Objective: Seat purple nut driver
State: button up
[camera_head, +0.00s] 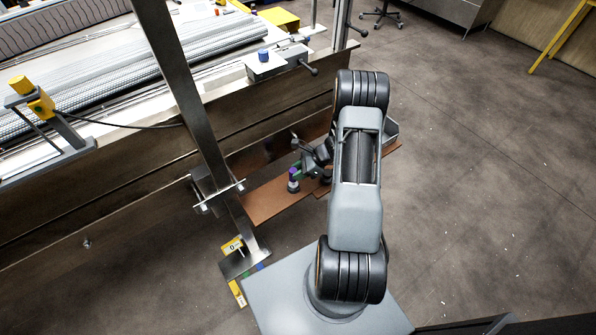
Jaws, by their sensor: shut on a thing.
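The purple nut driver (293,174) shows as a small upright piece with a purple top and a grey and dark lower part. It is over the brown shelf (264,207) beside the conveyor frame. My gripper (300,168) is at its right side and appears shut on it, with a bit of green showing at the jaws. My arm hides part of the shelf and the right side of the gripper. The view is too small to tell whether the driver's lower end touches the shelf.
A steel post (188,90) stands just left of the shelf, with a bolted clamp (218,196) near its lower end. A grey bin (392,131) shows behind my arm. A blue knob (263,56) sits on a box on the conveyor.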

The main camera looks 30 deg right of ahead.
jog(key=shift+f, duration=0.4)
jog(key=o, duration=1)
jog(key=p+v, duration=0.1)
jog(key=v, duration=1.3)
jog(key=shift+w+a, duration=0.1)
